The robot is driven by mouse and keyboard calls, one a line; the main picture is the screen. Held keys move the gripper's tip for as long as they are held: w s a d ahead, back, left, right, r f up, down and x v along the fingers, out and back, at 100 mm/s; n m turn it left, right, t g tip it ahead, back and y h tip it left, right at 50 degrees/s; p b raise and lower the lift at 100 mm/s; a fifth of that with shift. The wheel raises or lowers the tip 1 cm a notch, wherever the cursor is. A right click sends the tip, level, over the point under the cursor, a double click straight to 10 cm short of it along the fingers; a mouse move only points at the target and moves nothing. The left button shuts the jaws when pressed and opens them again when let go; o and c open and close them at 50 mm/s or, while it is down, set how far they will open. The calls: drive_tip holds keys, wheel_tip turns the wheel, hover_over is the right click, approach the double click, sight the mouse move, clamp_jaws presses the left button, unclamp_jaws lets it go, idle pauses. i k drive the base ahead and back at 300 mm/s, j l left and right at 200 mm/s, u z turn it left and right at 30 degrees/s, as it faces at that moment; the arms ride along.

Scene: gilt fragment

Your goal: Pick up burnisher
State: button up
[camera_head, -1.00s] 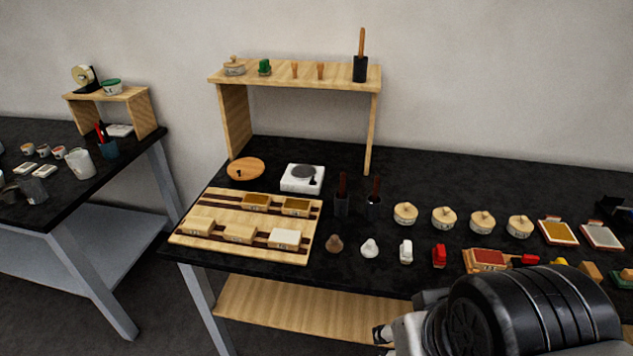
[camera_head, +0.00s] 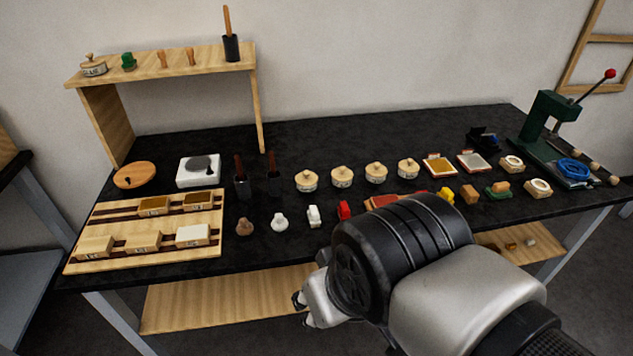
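I cannot tell for certain which item is the burnisher. Two dark red-brown handled tools stand upright in black holders on the black table, a left one (camera_head: 240,170) and a right one (camera_head: 272,163). Another tool with a lighter wooden handle (camera_head: 228,20) stands in a black holder on the wooden shelf. My gripper (camera_head: 301,309) shows only in part at the table's front edge, below and right of the two holders and apart from them. My arm hides most of it, so its opening is unclear.
A wooden tray (camera_head: 85,255) with several blocks fills the table's left front. Lidded round pots (camera_head: 342,177) and small coloured items stand in rows at the middle. A green lever press (camera_head: 548,120) stands at the right. The table's back strip is mostly clear.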

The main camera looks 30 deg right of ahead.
sight(236, 158)
drive_tip(key=i+j+u, duration=0.25)
drive_tip(key=i, duration=0.35)
drive_tip(key=i+u, duration=0.3)
drive_tip(key=i, duration=0.35)
